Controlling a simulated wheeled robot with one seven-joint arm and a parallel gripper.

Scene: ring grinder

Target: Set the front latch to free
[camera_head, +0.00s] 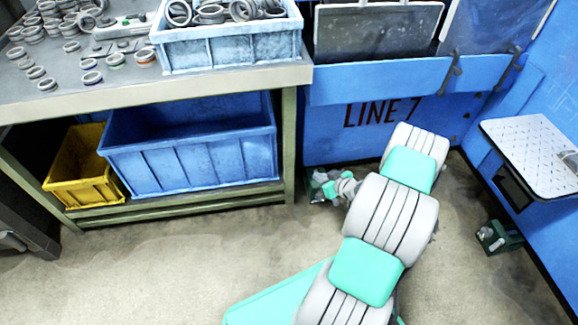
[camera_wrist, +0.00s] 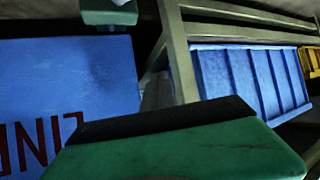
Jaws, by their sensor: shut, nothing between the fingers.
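Two dark latch handles sit on the blue ledge of the machine in the head view. One latch handle (camera_head: 452,68) is nearer the middle and the other (camera_head: 513,60) is nearer the right corner. Both look tilted; I cannot tell which is the front latch or how it is set. No latch shows in the wrist view. My gripper (camera_wrist: 175,135) shows in the wrist view as a green body with a black edge, shut and empty. In the head view my arm mostly hides it, low before the LINE 7 panel (camera_head: 350,130), well below the latches.
A workbench (camera_head: 240,80) stands left with loose rings and a blue crate (camera_head: 235,50) on top. A larger blue bin (camera_head: 205,165) and a yellow bin (camera_head: 85,185) are below. A white perforated shelf (camera_head: 530,150) juts out at right, above a green box (camera_head: 498,240).

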